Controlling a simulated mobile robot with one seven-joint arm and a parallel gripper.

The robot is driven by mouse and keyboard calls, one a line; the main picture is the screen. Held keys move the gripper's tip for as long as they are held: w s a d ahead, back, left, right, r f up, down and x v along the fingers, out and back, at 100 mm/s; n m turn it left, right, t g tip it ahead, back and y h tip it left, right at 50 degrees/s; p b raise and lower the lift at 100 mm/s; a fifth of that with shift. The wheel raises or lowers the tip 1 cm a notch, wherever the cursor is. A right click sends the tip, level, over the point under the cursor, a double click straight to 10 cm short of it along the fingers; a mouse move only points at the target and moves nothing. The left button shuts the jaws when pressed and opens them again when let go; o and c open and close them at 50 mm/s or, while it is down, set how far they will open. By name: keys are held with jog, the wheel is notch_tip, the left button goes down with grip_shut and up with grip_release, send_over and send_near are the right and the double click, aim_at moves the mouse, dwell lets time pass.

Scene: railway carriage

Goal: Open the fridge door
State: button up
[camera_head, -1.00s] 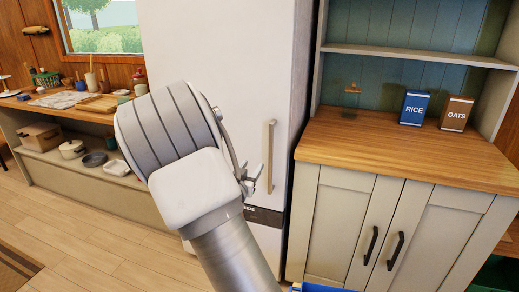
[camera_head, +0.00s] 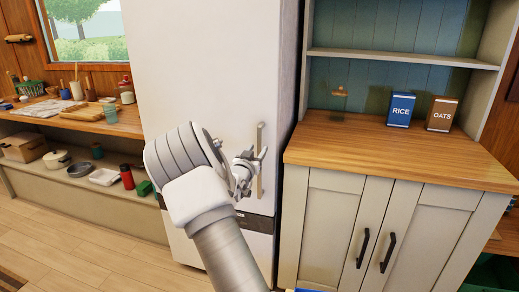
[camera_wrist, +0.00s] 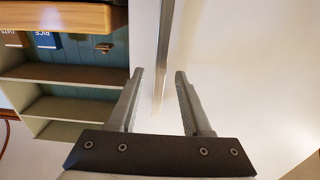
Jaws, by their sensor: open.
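The tall white fridge (camera_head: 215,70) stands in the middle of the head view with its door closed. Its pale vertical handle (camera_head: 260,135) is near the door's right edge. My gripper (camera_head: 253,160) is at the handle and covers part of its middle. In the wrist view my gripper (camera_wrist: 160,76) is open, and the handle (camera_wrist: 163,55) runs as a narrow bar in the gap between the two fingers. I cannot tell whether either finger touches it. The white door (camera_wrist: 245,70) fills the right of the wrist view.
A cabinet with a wooden top (camera_head: 400,150) stands close to the fridge's right, bearing a blue rice box (camera_head: 400,108) and a brown oats box (camera_head: 441,113). A low shelf unit (camera_head: 75,195) with several items is at the left. The floor (camera_head: 80,240) at the front left is clear.

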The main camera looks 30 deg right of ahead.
aim_at(259, 147)
jog(key=shift+x, duration=1.6)
grip_shut()
